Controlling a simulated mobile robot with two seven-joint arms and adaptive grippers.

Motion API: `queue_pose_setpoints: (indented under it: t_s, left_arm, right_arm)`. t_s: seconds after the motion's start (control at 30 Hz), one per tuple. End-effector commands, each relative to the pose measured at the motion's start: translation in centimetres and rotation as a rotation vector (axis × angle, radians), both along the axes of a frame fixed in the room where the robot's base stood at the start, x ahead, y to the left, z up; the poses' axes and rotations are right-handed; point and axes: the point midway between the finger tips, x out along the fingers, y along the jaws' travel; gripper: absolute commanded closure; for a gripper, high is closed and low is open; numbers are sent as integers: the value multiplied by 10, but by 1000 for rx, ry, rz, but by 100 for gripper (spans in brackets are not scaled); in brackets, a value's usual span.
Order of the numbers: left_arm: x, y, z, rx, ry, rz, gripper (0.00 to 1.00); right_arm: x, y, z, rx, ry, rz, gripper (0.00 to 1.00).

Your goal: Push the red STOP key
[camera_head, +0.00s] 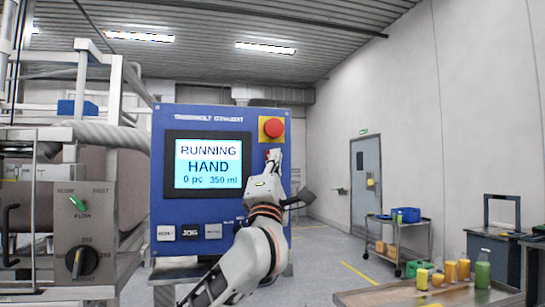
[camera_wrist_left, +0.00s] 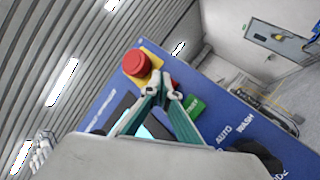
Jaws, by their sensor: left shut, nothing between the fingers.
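The blue control panel (camera_head: 220,114) faces me, with a lit screen (camera_head: 207,163) reading RUNNING, HAND, 0 pc, 350 ml. My left gripper (camera_head: 271,157) is shut and empty at the panel's right side, below a red mushroom button on a yellow plate (camera_head: 272,128). In the left wrist view the gripper's fingertips (camera_wrist_left: 162,92) are close together in front of the panel. A bit of red (camera_wrist_left: 175,84), seemingly the STOP key, shows just behind them, mostly hidden. A green START key (camera_wrist_left: 194,107) lies beside it. I cannot tell whether the fingertips touch the red key. My right gripper is out of view.
The red mushroom button also shows in the left wrist view (camera_wrist_left: 137,64), close to the fingertips. White and black keys (camera_head: 190,232) line the panel's lower edge. A grey box with knobs (camera_head: 84,240) stands left. Bottles (camera_head: 483,270) stand on a table at right.

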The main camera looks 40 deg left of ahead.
Motion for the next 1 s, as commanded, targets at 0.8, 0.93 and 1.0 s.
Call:
queue_pose_setpoints:
  t_s: [0.8, 0.93, 1.0]
  left_arm:
    - [5, 6, 1, 0, -1, 0, 100]
    - [6, 7, 0, 0, -1, 1, 100]
    - [6, 7, 0, -1, 0, 1, 100]
  right_arm:
    - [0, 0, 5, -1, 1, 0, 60]
    - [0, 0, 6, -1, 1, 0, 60]
    - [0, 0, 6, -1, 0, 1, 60]
